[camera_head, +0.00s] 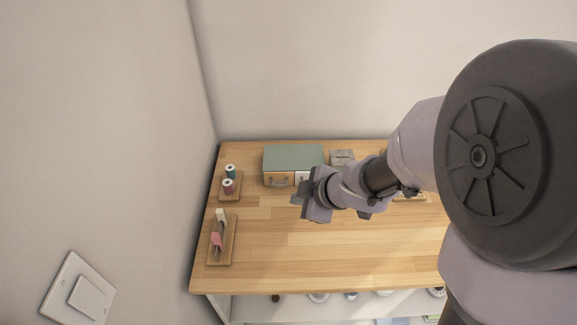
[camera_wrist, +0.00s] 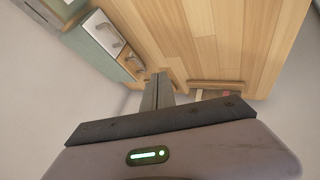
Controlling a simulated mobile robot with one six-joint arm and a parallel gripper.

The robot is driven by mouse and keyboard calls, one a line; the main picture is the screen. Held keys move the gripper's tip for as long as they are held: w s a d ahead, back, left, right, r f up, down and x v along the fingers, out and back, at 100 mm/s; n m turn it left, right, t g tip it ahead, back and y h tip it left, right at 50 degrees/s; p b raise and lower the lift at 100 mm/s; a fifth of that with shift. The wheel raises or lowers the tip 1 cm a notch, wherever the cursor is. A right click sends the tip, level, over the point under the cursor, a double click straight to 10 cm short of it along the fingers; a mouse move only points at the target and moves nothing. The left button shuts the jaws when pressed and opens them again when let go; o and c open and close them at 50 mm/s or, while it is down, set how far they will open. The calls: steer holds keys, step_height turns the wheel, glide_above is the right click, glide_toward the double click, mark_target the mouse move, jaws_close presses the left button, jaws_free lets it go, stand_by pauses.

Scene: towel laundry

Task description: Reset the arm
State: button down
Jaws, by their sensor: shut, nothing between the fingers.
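My arm reaches in from the right in the head view. My gripper (camera_head: 303,195) is above the wooden table (camera_head: 310,258), in front of a small green-topped drawer box (camera_head: 293,157). In the wrist view my gripper's fingers (camera_wrist: 158,90) are together with nothing between them. The wooden tabletop (camera_wrist: 205,45) lies beyond them, and the drawer box (camera_wrist: 108,38) is at the upper left. My arm hides part of the table's right side in the head view.
A wooden tray with thread spools (camera_head: 229,186) stands at the table's left back. Another wooden tray (camera_head: 222,250) with small items, one pink, lies at the left front. A grey item (camera_head: 342,157) is right of the box. Walls border the left and back. The front middle is clear.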

steer(key=w+d+r+m+t+h+b, duration=0.1)
steer(key=w+d+r+m+t+h, duration=0.2)
steer(key=d+r+m, duration=0.4)
steer(key=s+d+r+m+h, duration=0.4)
steer(key=s+d+m, duration=0.1)
steer(key=s, duration=0.2)
steer(key=s+a+m+g+y, duration=0.1)
steer(key=s+a+m+y, duration=0.1)
steer(key=s, duration=0.6)
steer(key=s+a+m+g+y+b, duration=0.1)
steer(key=s+a+m+g+y, duration=0.1)
steer(key=s+a+m, duration=0.3)
steer(key=s+m, duration=0.1)
steer(key=s, duration=0.2)
steer(key=shift+s+g+b, duration=0.2)
steer(key=shift+g+b, duration=0.1)
steer(key=shift+a, duration=0.1)
